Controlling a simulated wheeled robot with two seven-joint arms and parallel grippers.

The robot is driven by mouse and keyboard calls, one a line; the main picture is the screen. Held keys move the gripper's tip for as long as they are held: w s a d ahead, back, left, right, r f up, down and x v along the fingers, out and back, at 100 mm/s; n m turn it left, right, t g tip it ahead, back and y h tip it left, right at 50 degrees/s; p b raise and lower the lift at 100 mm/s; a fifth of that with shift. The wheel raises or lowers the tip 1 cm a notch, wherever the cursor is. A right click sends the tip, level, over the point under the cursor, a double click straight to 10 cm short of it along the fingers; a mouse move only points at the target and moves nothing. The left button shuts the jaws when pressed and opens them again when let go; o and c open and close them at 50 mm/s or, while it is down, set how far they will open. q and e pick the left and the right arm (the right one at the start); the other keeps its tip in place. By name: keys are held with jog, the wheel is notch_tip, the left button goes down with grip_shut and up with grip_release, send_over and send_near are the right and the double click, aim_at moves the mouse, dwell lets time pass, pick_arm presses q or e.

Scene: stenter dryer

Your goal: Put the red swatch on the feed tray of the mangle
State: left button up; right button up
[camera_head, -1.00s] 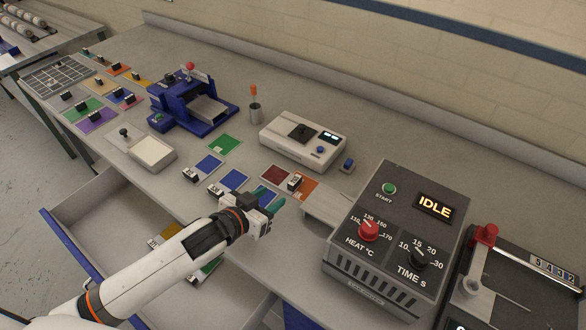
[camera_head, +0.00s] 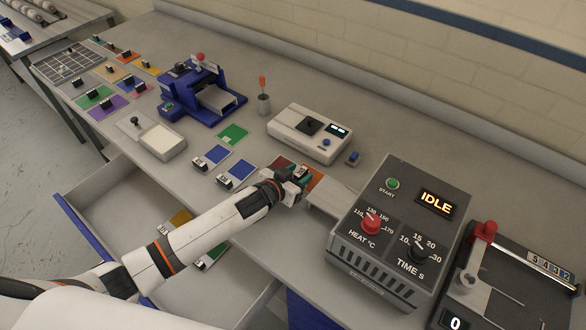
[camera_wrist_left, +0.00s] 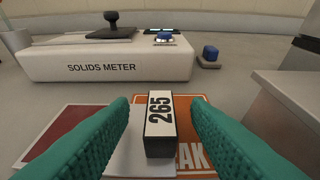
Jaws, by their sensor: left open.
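The dark red swatch (camera_head: 281,162) lies flat on the bench, partly hidden by my left gripper (camera_head: 297,174). In the left wrist view the red swatch (camera_wrist_left: 72,132) is at the left, beside a white strip bearing a block marked 265 (camera_wrist_left: 160,124). My left gripper (camera_wrist_left: 160,135) is open, with its green fingers on either side of that block; I cannot tell whether they touch it. An orange sheet with partly hidden lettering (camera_wrist_left: 203,150) lies at the right. The blue roller machine, apparently the mangle (camera_head: 190,102), stands farther back, with a grey tray (camera_head: 219,99) in front.
The solids meter (camera_head: 309,132) stands just beyond the gripper. The heater box (camera_head: 400,225) and a grey ledge (camera_head: 333,196) are at the right. Blue swatches (camera_head: 241,170) and a green swatch (camera_head: 233,133) lie to the left. An open drawer (camera_head: 110,190) juts out in front.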

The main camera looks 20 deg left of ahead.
pick_arm(q)
jog(key=shift+w+d+f, duration=0.2)
jog(key=shift+w, duration=0.2)
jog(key=shift+s, duration=0.1)
grip_shut()
jog(key=shift+r, duration=0.1)
